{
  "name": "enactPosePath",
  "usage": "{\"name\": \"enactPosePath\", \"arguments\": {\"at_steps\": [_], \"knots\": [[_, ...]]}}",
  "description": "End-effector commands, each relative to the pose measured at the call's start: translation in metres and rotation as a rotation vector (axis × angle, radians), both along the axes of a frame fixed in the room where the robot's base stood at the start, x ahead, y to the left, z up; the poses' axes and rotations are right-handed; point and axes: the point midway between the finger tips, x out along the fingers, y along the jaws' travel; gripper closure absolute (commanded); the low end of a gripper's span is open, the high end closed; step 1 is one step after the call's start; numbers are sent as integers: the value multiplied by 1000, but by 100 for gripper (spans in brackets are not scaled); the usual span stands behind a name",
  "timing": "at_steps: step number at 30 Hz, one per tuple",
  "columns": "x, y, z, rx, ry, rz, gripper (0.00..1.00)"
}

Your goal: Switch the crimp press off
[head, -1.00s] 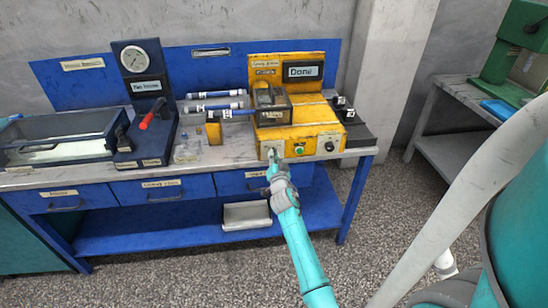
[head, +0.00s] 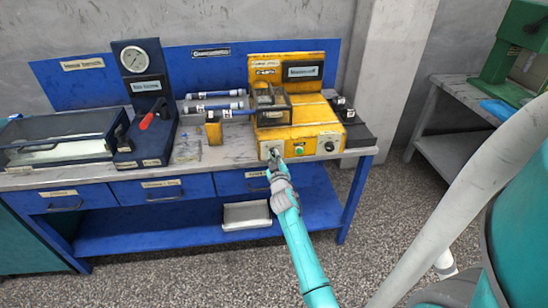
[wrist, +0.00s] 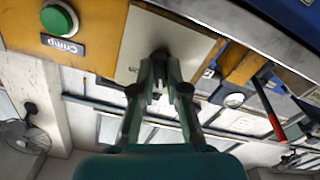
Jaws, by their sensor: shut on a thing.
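The yellow crimp press (head: 312,112) stands on the right part of the blue workbench. Its front panel carries a switch on a pale plate at the left, a green button (head: 300,151) and a dark knob (head: 329,146) at the right. My gripper (head: 274,157) is at the left switch. In the wrist view, my gripper (wrist: 160,88) is shut on the dark switch (wrist: 160,55) in front of its pale plate (wrist: 190,45). The green button there (wrist: 59,18) is labelled "Crimp". The press display (head: 303,71) shows small text that I cannot read surely.
The workbench (head: 100,182) also holds a gauge stand (head: 143,100) with a red lever, a clear-lidded box (head: 62,140) and several cylinders (head: 215,105) behind. A grey side table with a green machine (head: 510,50) stands at the right. The floor in front is free.

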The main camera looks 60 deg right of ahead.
Motion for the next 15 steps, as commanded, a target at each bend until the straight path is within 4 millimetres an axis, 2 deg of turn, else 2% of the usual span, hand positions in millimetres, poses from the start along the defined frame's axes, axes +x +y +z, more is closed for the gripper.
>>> {"name": "enactPosePath", "arguments": {"at_steps": [15], "knots": [[0,0,-1,-215,254,0,100]]}}
